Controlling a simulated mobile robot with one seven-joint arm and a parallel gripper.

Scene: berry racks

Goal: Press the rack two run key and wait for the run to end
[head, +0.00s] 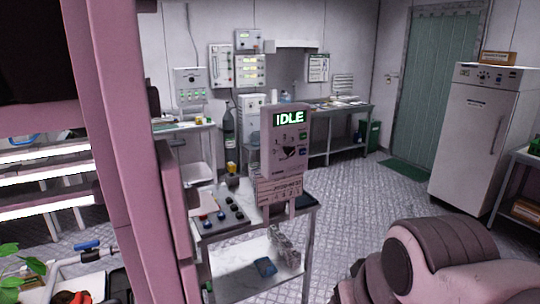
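A pinkish upright control box (287,150) stands in the middle of the head view, with a lit green display (289,118) reading IDLE. Below the display are small dark and green marks or keys, too small to read. A label plate (280,190) with small print sits under the box. A console (222,214) with several coloured knobs or buttons lies on the cart to its left. I cannot tell which key is the rack two run key. My gripper is not in view; a pink and dark rounded part at the lower right looks like my arm.
A metal cart (228,286) carries the console, with a blue item (264,267) on its lower shelf. A pink post (121,120) and lit shelves (42,178) fill the left. A white cabinet (475,140) stands right. The textured floor (360,205) is clear in the middle.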

